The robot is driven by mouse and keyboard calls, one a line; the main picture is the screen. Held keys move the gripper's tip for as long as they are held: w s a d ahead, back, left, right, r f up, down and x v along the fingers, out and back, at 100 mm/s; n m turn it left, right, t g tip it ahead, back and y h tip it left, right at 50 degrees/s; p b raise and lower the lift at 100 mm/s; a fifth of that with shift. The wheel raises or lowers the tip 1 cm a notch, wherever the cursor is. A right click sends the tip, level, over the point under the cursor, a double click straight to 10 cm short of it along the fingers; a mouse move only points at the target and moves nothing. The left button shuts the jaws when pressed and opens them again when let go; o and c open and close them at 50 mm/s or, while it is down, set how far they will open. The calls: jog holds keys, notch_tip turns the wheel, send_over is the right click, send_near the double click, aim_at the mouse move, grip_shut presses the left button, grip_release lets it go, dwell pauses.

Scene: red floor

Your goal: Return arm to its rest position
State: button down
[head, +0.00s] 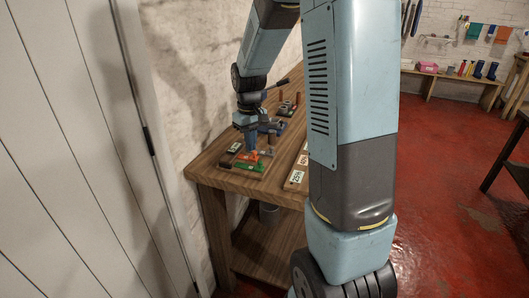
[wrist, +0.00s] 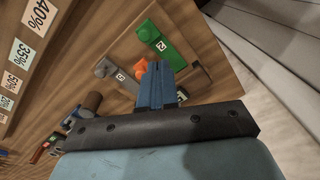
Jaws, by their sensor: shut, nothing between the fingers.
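My gripper (head: 250,142) is over the near end of the wooden workbench (head: 221,181), pointing down just above small coloured parts. In the wrist view its blue fingers (wrist: 157,82) are together with nothing between them. My arm reaches out over the bench and bends down to it. A green block (wrist: 174,46) with a white number label lies beyond the fingertips. An orange piece (wrist: 141,67) and a grey numbered piece (wrist: 119,77) lie beside them. Whether the fingertips touch any part, I cannot tell.
Percentage labels (wrist: 33,25) line one side of the bench top. A white plank wall (head: 70,150) stands close at left, and a brick wall runs behind the bench. Another bench (head: 455,80) stands far back. Red floor (head: 445,190) is open at right, with a dark table at the edge.

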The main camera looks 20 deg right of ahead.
jog(key=shift+r, duration=0.1)
jog(key=s+a+r+m+t, duration=0.1)
jog(key=s+r+t, duration=0.1)
jog(key=s+r, duration=0.6)
jog(key=s+a+r+m+t, duration=0.1)
jog(key=s+r+m+t, duration=0.1)
jog(key=s+r, duration=0.7)
jog(key=s+t, duration=0.1)
jog(key=s, duration=0.6)
jog(key=shift+s+a+r+t, duration=0.15)
jog(key=shift+a+r+t, duration=0.1)
jog(key=shift+a+t, duration=0.1)
